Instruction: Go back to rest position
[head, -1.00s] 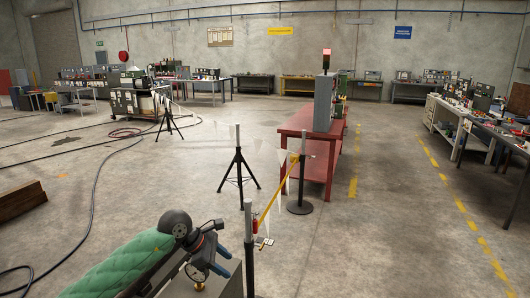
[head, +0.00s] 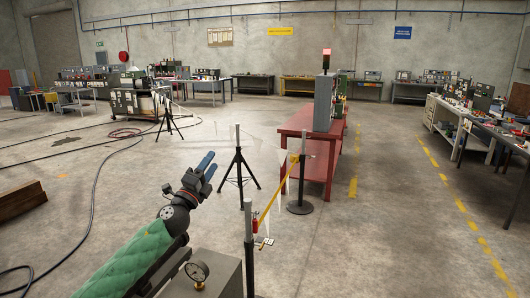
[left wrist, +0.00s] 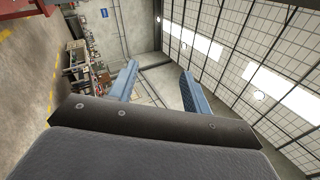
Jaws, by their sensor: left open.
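My left gripper (head: 204,170) is raised in the lower left of the head view, at the end of my green-sleeved arm. Its blue fingers point up and to the right. In the left wrist view the two blue fingers of my left gripper (left wrist: 158,88) stand wide apart with nothing between them, against the far wall and ceiling. My right gripper is not in view. No flanged spool can be made out in these frames.
A grey box with a pressure gauge (head: 197,271) stands just below my left arm. Close right is a post (head: 249,240) with a yellow bar (head: 277,190) running to another post. A black tripod (head: 238,170) and a red table (head: 310,130) stand beyond.

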